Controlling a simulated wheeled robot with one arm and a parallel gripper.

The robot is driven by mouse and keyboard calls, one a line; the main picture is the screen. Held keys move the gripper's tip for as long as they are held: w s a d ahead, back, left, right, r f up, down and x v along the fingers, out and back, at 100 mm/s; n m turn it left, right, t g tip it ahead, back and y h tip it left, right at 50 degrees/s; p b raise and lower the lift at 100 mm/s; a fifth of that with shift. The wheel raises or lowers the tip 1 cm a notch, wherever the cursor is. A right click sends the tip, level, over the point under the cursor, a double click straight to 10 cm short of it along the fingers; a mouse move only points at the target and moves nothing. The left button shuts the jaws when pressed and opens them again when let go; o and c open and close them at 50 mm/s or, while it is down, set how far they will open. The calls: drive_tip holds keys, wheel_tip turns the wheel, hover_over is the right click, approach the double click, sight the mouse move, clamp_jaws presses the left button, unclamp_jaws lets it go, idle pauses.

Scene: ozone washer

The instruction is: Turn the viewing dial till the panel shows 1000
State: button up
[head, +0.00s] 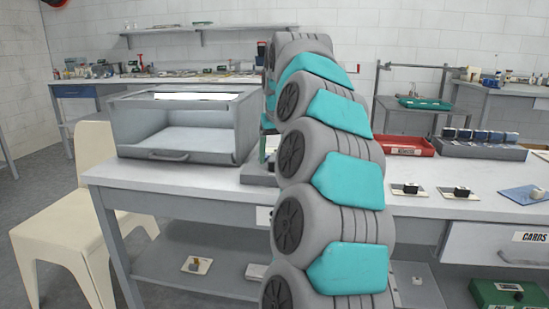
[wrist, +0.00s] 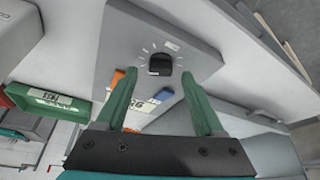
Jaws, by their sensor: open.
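In the wrist view a black round dial (wrist: 160,64) sits on a grey plate (wrist: 118,40), with white tick marks around it and a small white label beside it. My gripper (wrist: 158,78) is open, its two green fingers apart and empty. The fingertips point toward the dial and appear on either side of it; I cannot tell how much depth separates them. A green-framed box (wrist: 72,116) at the left bears a white strip with dark marks I cannot read. In the head view my arm hides the dial and my gripper.
A red tray (head: 405,145) and a rack of small jars (head: 480,145) are at the right. A cream chair (head: 90,200) stands at the left.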

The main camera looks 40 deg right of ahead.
drive_tip(key=shift+w+d+f, duration=0.1)
drive_tip(key=shift+w+f, duration=0.15)
drive_tip(key=shift+f, duration=0.4)
drive_tip(key=shift+c, duration=0.2)
clamp_jaws()
